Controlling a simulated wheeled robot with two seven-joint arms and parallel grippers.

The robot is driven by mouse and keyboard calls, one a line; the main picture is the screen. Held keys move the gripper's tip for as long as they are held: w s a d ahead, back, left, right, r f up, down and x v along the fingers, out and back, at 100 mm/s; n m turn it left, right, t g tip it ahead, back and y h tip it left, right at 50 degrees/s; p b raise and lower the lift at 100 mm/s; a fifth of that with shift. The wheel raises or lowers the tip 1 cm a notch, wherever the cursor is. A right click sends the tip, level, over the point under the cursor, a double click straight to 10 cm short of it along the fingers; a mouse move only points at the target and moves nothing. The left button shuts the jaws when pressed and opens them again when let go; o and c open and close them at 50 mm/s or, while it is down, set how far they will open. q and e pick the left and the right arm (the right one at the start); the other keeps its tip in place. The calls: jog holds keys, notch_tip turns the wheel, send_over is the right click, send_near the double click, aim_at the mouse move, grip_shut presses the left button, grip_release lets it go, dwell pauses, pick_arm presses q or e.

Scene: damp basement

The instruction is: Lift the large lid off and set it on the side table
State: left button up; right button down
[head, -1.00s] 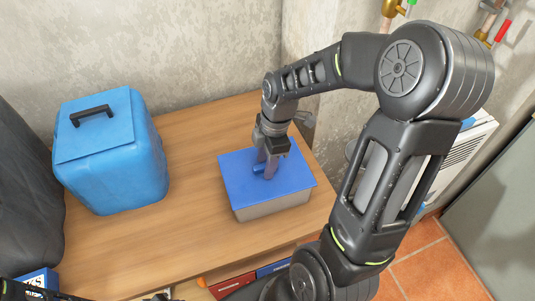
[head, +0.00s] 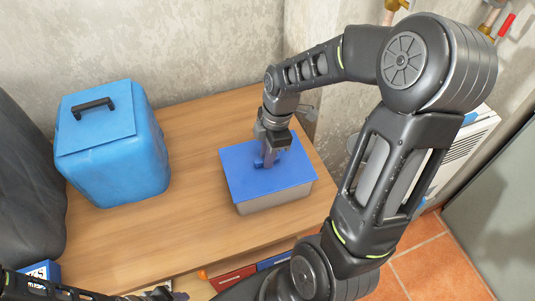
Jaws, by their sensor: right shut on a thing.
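A large flat blue lid (head: 245,182) lies on a grey box (head: 277,201) on the wooden table. My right gripper (head: 268,163) reaches down from above and is shut on the small blue handle (head: 258,162) in the lid's middle. The lid looks level and I see no gap between it and the box. My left gripper (head: 165,294) shows only in part at the bottom edge, and its jaws cannot be made out. I cannot pick out a separate side table.
A blue cooler-like container (head: 115,150) with a black handle stands on the wooden table (head: 190,215), left of the box. The tabletop between them is clear. A dark bulky thing (head: 25,185) is at far left. A white vented unit (head: 470,140) stands at right.

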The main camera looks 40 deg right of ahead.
jog(key=shift+r+p, duration=1.2)
jog(key=shift+r, duration=0.35)
